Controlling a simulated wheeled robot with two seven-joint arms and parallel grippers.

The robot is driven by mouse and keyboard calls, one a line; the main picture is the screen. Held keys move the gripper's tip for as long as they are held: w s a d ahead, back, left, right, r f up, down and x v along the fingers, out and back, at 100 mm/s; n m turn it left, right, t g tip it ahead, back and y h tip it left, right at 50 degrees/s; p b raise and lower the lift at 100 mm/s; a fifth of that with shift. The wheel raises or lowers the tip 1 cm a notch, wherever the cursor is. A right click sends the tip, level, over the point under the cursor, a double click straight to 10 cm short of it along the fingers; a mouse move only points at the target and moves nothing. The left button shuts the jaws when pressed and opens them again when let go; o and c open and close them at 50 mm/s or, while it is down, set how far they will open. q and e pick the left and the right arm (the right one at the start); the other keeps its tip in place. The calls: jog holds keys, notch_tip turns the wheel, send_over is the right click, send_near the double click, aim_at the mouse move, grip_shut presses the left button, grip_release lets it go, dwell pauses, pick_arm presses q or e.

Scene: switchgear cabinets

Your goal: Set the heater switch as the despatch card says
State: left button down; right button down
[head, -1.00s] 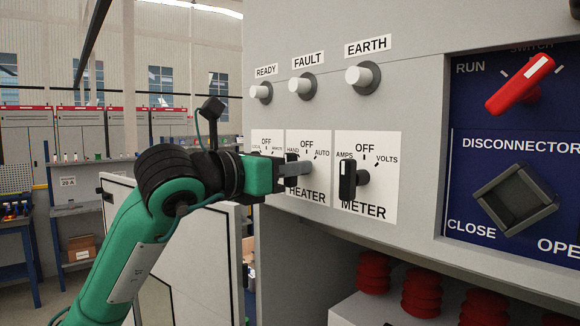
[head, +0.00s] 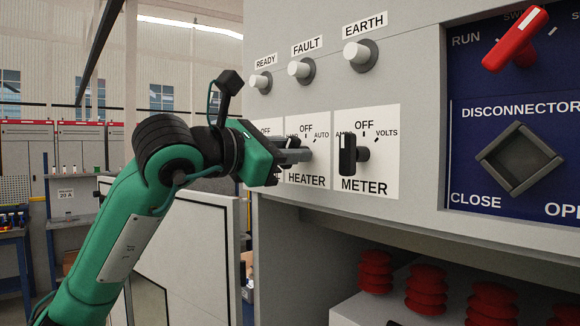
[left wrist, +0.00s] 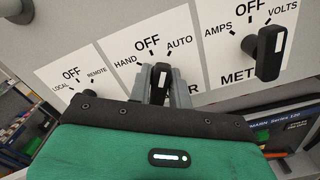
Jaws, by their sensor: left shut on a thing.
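My left gripper (head: 296,150) is at the HEATER plate (head: 307,181) on the cabinet front. In the left wrist view its two grey fingers (left wrist: 160,88) are shut on the black heater switch (left wrist: 160,76), one on each side. The switch has a white line on its face. The plate reads HAND, OFF and AUTO from left to right. The fingers partly hide the switch, and I cannot tell exactly which mark it points at. I see no despatch card. My right gripper is not in view.
The black METER switch (head: 348,155) is close on the right. A LOCAL/OFF/REMOTE plate (left wrist: 75,78) is on the left, partly hidden. White READY, FAULT and EARTH knobs (head: 357,53) are above. A red handle (head: 515,38) and DISCONNECTOR socket (head: 520,160) are farther right.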

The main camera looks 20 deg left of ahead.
pick_arm(q)
jog(key=shift+m+b, duration=0.75)
jog(key=shift+m, duration=0.55)
jog(key=c, duration=1.4)
grip_release()
jog(key=shift+o, duration=0.2)
jog(key=shift+s, duration=0.1)
